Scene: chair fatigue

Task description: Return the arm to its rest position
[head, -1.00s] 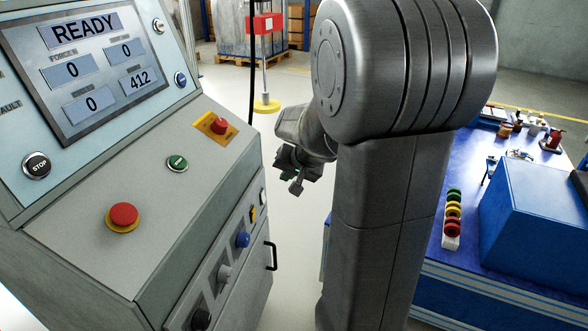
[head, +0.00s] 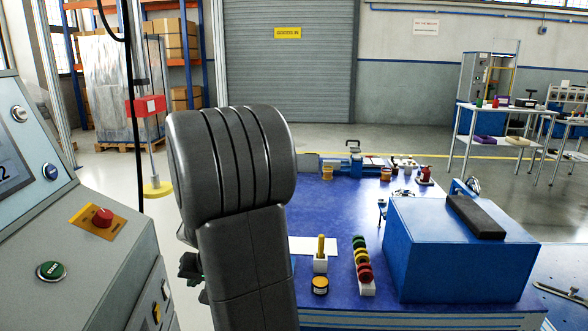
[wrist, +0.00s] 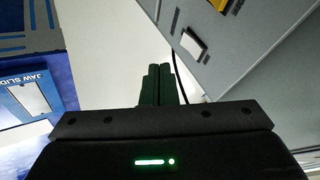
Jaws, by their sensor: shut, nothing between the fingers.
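My arm (head: 240,170) stands folded in the middle of the head view, with its grey elbow raised. My gripper (head: 190,268) shows only in part at the left edge of the arm, low beside the console; the arm hides the rest. In the wrist view, the two dark fingers of my gripper (wrist: 158,84) are together with nothing between them. They point over pale floor and touch nothing that I can see.
The grey control console (head: 100,255) stands close on the left, with a red button (head: 102,217) and a green one (head: 52,270). A blue workbench (head: 330,215) on the right carries a blue box (head: 450,250) and stacked coloured rings (head: 362,262).

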